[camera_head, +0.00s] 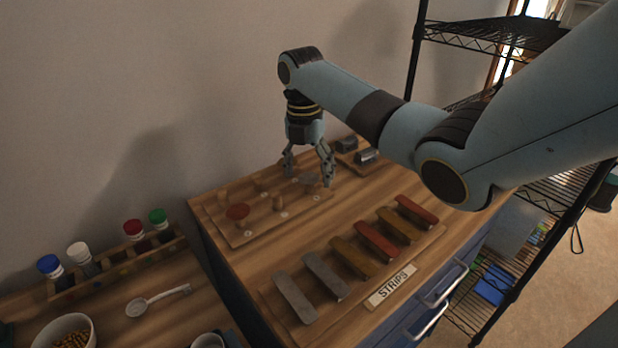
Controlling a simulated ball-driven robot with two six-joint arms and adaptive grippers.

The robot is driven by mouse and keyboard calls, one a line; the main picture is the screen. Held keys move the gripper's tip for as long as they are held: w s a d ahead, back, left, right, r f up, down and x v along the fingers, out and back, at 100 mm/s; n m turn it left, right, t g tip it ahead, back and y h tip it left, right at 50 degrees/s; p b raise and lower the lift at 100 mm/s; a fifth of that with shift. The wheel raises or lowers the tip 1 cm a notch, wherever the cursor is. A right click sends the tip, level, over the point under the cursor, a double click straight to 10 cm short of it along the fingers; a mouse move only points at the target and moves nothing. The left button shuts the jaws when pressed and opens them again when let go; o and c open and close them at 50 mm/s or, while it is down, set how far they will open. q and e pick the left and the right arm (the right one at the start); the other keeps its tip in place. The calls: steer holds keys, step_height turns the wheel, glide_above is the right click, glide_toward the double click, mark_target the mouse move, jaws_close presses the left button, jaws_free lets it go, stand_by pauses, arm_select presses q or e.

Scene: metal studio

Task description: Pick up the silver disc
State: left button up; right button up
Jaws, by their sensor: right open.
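A wooden board (240,234) on the cabinet top holds several small pieces. A greyish disc-like piece, which looks like the silver disc (308,181), is at the board's right end, low between the fingers of my right gripper (309,176). A reddish-brown disc (237,211) sits at the board's left end. My right gripper points down with its fingers spread on either side of the grey piece. Whether they touch it I cannot tell. My left gripper is out of view.
Several coloured strips (352,257) lie on a rack at the front, behind a "STRIPS" label (392,287). Small metal blocks (366,156) sit on another board behind right. A spoon (158,299), bowl (66,334) and capped bottles (79,254) are at left. Wire shelving stands at right.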

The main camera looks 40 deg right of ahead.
steer(key=shift+f, duration=0.25)
stand_by(0.3)
steer(key=c, duration=1.1)
steer(key=shift+r, duration=0.1)
steer(key=shift+c, duration=0.2)
